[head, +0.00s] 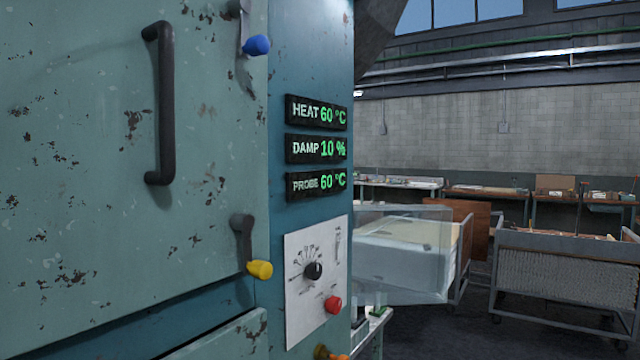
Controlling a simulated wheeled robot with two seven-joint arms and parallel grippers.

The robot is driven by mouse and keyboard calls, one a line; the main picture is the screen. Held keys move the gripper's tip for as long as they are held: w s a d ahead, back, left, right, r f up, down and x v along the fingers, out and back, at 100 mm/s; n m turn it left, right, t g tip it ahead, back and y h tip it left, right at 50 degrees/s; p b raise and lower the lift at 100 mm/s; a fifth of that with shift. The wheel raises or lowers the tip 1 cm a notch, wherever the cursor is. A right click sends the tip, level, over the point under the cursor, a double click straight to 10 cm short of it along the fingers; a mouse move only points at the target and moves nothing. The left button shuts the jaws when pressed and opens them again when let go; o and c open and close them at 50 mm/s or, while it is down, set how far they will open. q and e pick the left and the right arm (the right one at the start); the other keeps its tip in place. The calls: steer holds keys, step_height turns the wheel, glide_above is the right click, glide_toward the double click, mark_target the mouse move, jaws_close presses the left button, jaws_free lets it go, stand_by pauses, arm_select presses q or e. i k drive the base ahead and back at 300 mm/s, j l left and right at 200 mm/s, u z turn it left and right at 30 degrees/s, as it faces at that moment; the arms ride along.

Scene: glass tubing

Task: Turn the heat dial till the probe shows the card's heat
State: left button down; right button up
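The heat dial (313,271) is a black knob on a white panel (303,325) with scale marks around it, on the blue side of a worn green cabinet. The heat display (317,112) above it reads 60 °C in green. The probe display (317,184) reads 60 °C. The damp display (317,149) between them reads 10 %. No card can be made out. Neither of my grippers is in view.
A red knob (333,304) sits below the dial. The cabinet door (90,200) has a dark vertical handle (166,105), a blue-tipped latch (256,45) and a yellow-tipped latch (259,269). Carts (560,275) and benches stand behind at right, with dark floor between.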

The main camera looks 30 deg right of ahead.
mark_target(313, 271)
steer(key=l+z, duration=0.25)
steer(key=i+l+z, duration=0.1)
steer(key=l+z, duration=0.15)
steer(key=l, duration=0.15)
steer(key=i+l+z, duration=0.25)
steer(key=k+l, duration=0.1)
